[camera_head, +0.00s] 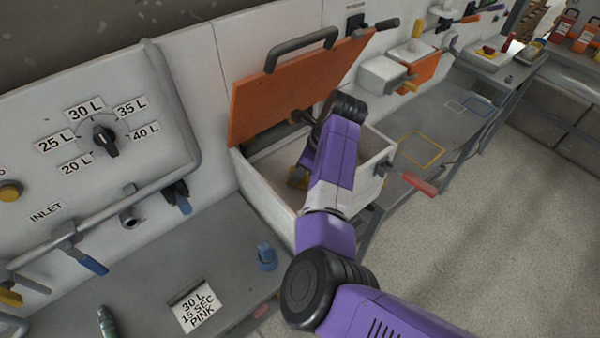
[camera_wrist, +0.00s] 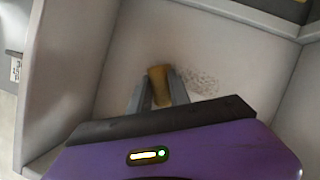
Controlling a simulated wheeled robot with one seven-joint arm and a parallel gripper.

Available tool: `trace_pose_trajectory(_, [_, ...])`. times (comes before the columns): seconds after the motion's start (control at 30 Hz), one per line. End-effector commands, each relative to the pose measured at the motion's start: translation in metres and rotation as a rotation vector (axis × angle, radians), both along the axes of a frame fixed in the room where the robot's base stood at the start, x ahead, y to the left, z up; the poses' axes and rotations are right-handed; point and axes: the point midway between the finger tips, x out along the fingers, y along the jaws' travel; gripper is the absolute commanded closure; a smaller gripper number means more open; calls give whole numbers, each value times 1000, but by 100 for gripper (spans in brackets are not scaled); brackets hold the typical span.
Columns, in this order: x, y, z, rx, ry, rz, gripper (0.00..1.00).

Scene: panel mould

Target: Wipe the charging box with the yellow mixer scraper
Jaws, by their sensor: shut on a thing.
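The charging box (camera_head: 262,205) is an open white box with its orange lid (camera_head: 290,88) raised at the back. My arm reaches down into it in the head view. My gripper (camera_wrist: 158,92) is inside the box in the wrist view, shut on the yellow mixer scraper (camera_wrist: 159,84). The scraper stands between the fingers close to the box's pale inner surface; whether it touches is unclear. A patch of dark speckled dirt (camera_wrist: 199,82) shows on that surface just right of the scraper. In the head view my arm hides much of the interior.
A red-handled lever (camera_head: 420,184) sticks out at the box's right. A blue object (camera_head: 266,256) and a "30 L 15 SEC PINK" card (camera_head: 198,306) are on the grey bench in front. A dial panel (camera_head: 85,140) stands at left. The floor at right is clear.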

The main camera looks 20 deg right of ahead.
Motion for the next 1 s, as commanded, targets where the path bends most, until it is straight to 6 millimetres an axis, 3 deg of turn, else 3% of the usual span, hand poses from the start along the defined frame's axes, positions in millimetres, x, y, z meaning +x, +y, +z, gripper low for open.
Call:
trace_pose_trajectory(0.2, [5,-20,-1,-2,1,-2,100])
trace_pose_trajectory(1.0, [19,-61,1,0,1,-2,100])
